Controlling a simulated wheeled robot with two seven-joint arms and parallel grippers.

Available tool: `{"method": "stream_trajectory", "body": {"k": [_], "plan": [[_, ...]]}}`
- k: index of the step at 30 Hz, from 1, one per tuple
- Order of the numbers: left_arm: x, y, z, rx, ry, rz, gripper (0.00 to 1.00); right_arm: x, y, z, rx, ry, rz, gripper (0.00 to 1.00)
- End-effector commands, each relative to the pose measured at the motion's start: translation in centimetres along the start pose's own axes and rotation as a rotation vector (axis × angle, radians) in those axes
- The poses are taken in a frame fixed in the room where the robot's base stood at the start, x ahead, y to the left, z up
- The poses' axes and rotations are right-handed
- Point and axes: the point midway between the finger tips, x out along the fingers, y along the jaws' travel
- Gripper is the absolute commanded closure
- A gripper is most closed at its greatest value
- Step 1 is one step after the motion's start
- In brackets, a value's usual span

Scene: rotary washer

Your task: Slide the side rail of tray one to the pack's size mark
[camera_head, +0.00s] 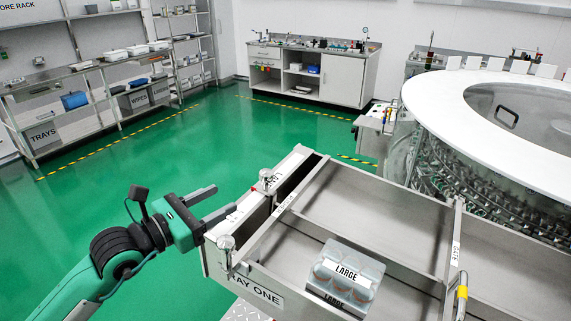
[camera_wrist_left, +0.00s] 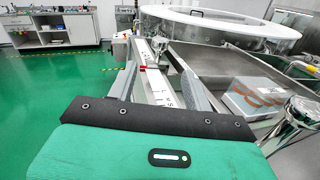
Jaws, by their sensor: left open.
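Tray one (camera_head: 256,290) is a grey metal tray at the lower middle of the head view. Its side rail (camera_head: 285,208) is a thin bar running lengthwise near the tray's left wall. A white size strip (camera_head: 229,222) with a red mark lies along that wall, with a metal knob (camera_head: 226,243) at the near end and another (camera_head: 265,179) farther along. The pack (camera_head: 345,277), labelled LARGE, sits inside, right of the rail; it also shows in the wrist view (camera_wrist_left: 255,97). My left gripper (camera_head: 218,203) is open and empty, its fingers by the strip. My right gripper is out of view.
A round washer with a white rim (camera_head: 430,91) stands behind the tray on the right. Shelves (camera_head: 100,95) and a bench (camera_head: 315,75) are distant. Green floor is clear at left.

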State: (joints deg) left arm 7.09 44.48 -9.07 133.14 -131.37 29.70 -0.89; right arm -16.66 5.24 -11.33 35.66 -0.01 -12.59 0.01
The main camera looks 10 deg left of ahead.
Motion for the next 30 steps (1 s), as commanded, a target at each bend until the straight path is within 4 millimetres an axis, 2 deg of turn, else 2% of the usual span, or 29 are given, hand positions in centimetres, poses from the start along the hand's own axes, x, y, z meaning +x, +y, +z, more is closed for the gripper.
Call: {"method": "stream_trajectory", "body": {"k": [4,8,12,15,24,30], "plan": [[0.4,0.0,0.3,0.005,-0.001,0.0,0.49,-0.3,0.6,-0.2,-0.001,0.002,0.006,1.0],[1.9,0.1,0.5,0.004,-0.002,0.0,0.49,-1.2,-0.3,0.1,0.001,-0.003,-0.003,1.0],[4.5,0.1,0.7,0.002,-0.003,0.0,0.49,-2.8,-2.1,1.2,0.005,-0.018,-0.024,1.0],[6.7,0.1,0.8,0.003,-0.002,0.0,0.49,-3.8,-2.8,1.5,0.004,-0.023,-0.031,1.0],[12.1,0.0,0.5,0.003,-0.001,0.0,0.49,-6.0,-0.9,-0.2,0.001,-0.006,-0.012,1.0],[13.6,0.0,0.2,0.004,-0.001,0.0,0.49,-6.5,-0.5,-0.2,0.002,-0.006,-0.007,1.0]]}}
